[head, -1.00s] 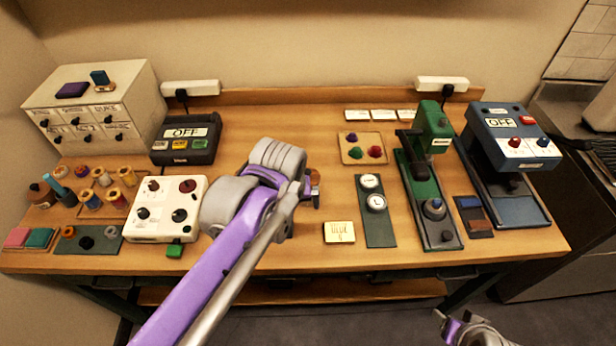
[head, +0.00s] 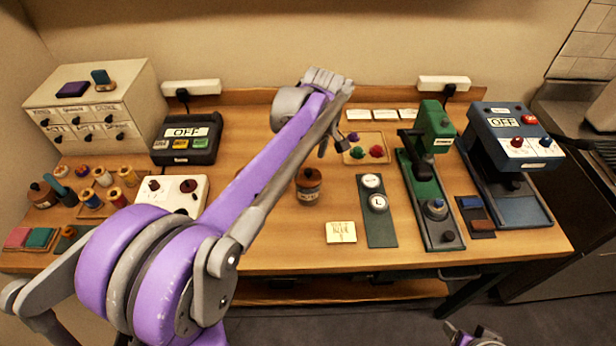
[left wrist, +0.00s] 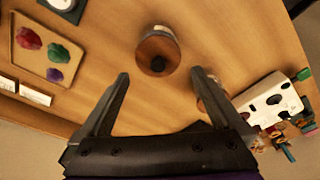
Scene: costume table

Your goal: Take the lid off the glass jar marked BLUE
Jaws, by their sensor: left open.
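A glass jar (head: 309,192) with a round brown lid stands on the table left of the cream card; its label is too small to read. In the left wrist view the lid (left wrist: 150,52) with its dark knob lies just beyond the fingertips. My left gripper (head: 337,148) is open and empty, above and behind the jar, pointing down. A second lidded jar (left wrist: 208,98) is partly behind a finger in the left wrist view; my arm hides it in the head view. A part of my right arm (head: 472,336) shows at the bottom edge; its jaws are unclear.
A cream card (head: 341,232) and a dark panel with two white discs (head: 370,220) lie right of the jar. A tray of coloured lumps (head: 354,154) is behind. A white control box (head: 185,188) and several spools are at left. Green and blue machines stand at right.

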